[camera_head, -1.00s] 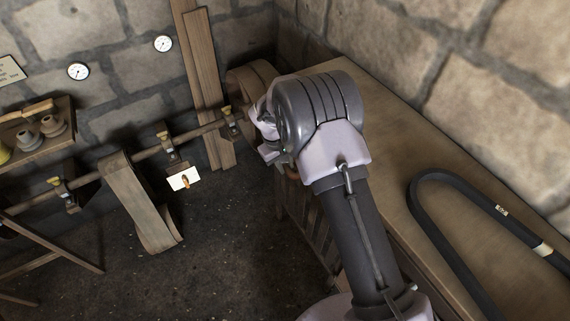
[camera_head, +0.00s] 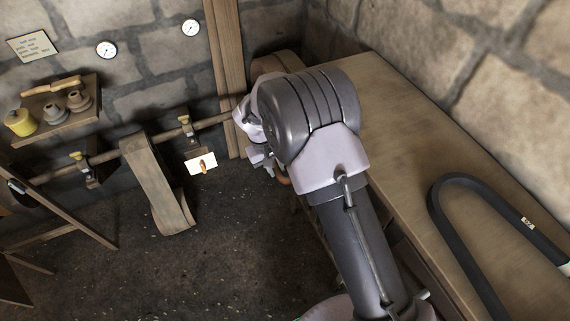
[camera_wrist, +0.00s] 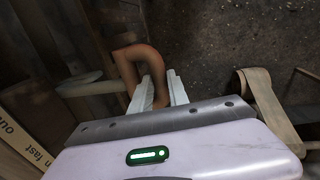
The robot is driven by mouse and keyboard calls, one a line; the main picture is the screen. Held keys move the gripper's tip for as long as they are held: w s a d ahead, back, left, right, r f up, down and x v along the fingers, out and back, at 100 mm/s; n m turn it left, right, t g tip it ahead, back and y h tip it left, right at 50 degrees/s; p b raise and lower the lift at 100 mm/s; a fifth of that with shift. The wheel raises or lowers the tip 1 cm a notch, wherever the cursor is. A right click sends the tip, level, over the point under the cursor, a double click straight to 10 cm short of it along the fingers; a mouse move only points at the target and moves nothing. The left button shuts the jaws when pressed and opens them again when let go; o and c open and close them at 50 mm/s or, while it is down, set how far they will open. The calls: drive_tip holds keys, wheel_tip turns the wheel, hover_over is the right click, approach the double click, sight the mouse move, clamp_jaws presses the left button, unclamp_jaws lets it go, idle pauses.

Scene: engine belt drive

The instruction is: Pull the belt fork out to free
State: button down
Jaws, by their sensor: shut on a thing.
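The belt fork's brown, loop-shaped handle (camera_wrist: 150,56) shows in the wrist view, with one end between my fingertips. My gripper (camera_wrist: 160,92) is shut on that end. A pale rod (camera_wrist: 90,88) runs left from the handle. A board (camera_wrist: 25,130) beside it carries lettering that reads "out" and "fast". In the head view my gripper (camera_head: 262,158) is mostly hidden behind my wrist, and a bit of the orange-brown handle (camera_head: 284,180) shows below it. The fork's prongs cannot be made out.
A flat belt (camera_head: 155,185) hangs from the line shaft (camera_head: 215,121) at left. A white tag (camera_head: 201,164) hangs near it. A wooden bench (camera_head: 385,130) with a black belt (camera_head: 440,225) stands right of my arm. The dark floor between is clear.

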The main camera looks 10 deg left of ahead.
drive_tip(key=shift+a, duration=0.1)
drive_tip(key=c, duration=1.6)
unclamp_jaws()
drive_tip(key=o, duration=0.3)
drive_tip(key=shift+s+a, duration=0.15)
drive_tip(key=shift+a, duration=0.05)
drive_tip(key=shift+d, duration=0.1)
drive_tip(key=shift+r, duration=0.15)
drive_tip(key=a+r+p, duration=0.1)
drive_tip(key=r, duration=0.4)
drive_tip(key=s+a+r+p, duration=0.1)
drive_tip(key=r, duration=0.5)
drive_tip(key=r+p, duration=0.1)
drive_tip(key=r, duration=0.5)
drive_tip(key=shift+s+a, duration=0.4)
